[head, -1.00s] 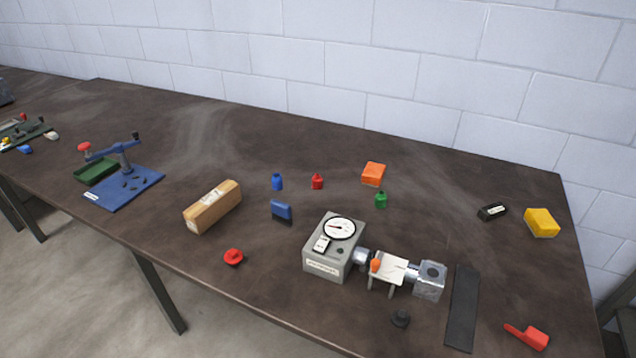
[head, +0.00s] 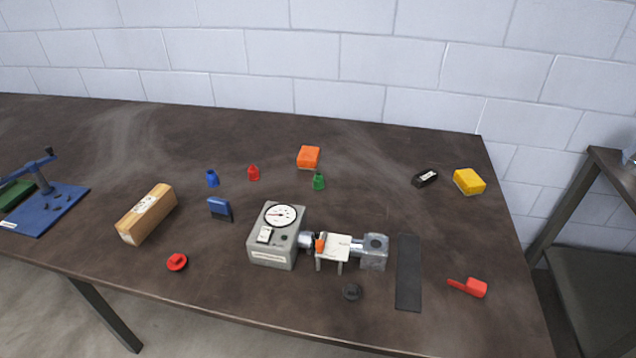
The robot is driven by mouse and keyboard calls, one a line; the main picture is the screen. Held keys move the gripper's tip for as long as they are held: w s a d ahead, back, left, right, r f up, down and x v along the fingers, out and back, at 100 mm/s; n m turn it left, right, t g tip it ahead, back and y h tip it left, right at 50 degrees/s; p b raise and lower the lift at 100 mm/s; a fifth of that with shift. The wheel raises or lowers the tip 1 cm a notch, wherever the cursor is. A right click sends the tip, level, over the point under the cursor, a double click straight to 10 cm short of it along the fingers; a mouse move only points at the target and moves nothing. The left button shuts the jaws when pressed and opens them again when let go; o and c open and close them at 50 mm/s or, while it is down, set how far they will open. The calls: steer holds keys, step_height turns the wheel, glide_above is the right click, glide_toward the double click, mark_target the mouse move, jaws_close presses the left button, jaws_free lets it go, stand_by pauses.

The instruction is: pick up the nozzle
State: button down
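I cannot tell for sure which part is the nozzle. A small orange tapered piece (head: 320,243) stands on a small white stand (head: 335,254) just right of the grey gauge box. A small dark round piece (head: 351,292) lies on the table in front of that stand. My gripper is not in view, and nothing in sight is held.
The grey gauge box (head: 277,240) and metal block (head: 375,252) flank the white stand. The dark table (head: 230,310) has free room at the back.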

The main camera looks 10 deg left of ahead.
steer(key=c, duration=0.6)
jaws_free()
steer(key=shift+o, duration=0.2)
